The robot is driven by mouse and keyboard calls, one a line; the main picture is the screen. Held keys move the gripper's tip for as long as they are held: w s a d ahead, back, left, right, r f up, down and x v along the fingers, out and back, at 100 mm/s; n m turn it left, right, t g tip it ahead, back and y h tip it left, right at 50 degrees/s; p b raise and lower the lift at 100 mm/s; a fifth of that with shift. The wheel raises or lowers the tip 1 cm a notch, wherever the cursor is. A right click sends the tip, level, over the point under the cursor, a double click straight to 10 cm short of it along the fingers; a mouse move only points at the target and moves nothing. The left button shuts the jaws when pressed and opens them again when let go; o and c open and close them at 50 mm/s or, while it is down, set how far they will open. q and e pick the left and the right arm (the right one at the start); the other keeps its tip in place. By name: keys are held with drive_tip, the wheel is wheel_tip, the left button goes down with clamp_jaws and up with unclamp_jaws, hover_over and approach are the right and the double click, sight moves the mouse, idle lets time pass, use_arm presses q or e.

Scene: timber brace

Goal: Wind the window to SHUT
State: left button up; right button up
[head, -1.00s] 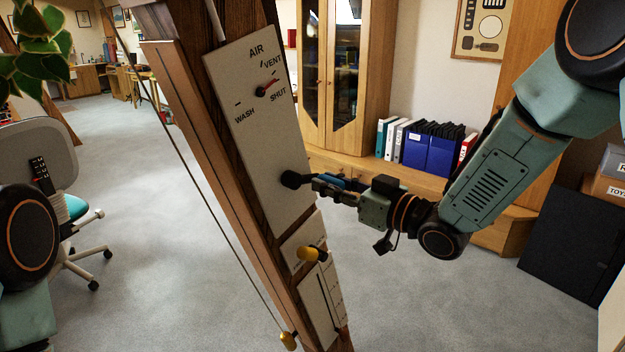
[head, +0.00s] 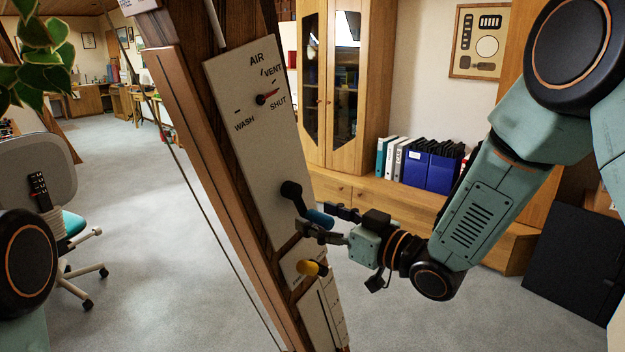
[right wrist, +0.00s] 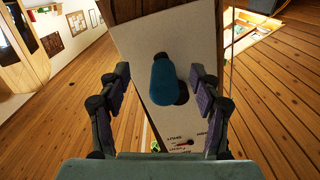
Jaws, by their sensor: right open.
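A pale panel (head: 252,150) on the leaning timber post bears a dial with the words AIR, VENT, SHUT and WASH. Its red-tipped pointer (head: 268,96) points right and slightly up, just above the word SHUT. Lower on the panel is a black crank (head: 291,189) with a blue handle (head: 320,218) at its lower right. My right gripper (head: 318,221) is open at this handle. In the right wrist view the blue handle (right wrist: 163,82) lies between the spread fingers, with gaps on both sides. My left gripper is out of view.
A thin cord (head: 190,170) runs along the post's left side. A wooden cabinet (head: 345,85) and binders (head: 425,165) stand behind. An office chair (head: 70,225) is at left.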

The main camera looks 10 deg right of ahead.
sight(333, 221)
drive_tip(key=shift+p+v, duration=0.7)
drive_tip(key=shift+v, duration=1.05)
drive_tip(key=shift+p+v, duration=1.1)
drive_tip(key=shift+v, duration=0.95)
drive_tip(key=s+d+f+m+g+h+b, duration=0.1)
drive_tip(key=s+d+f+m+g+h, duration=0.25)
drive_tip(key=f, duration=0.85)
drive_tip(key=s+f+m+g+h+b, duration=0.1)
drive_tip(key=s+f+m+g+h, duration=0.3)
drive_tip(key=s+f, duration=0.5)
drive_tip(key=s+d+f+g+h+b, duration=0.1)
drive_tip(key=s+f+g+b, duration=0.1)
drive_tip(key=s+f, duration=0.7)
drive_tip(key=s+d+f+g+h+b, duration=0.1)
drive_tip(key=s+f+g, duration=0.3)
drive_tip(key=s+f, duration=0.5)
drive_tip(key=s+h+b, duration=0.1)
drive_tip(key=s, duration=0.3)
drive_tip(key=shift+s+g+b, duration=0.25)
drive_tip(key=shift+g+b, duration=0.05)
drive_tip(key=shift+g, duration=0.05)
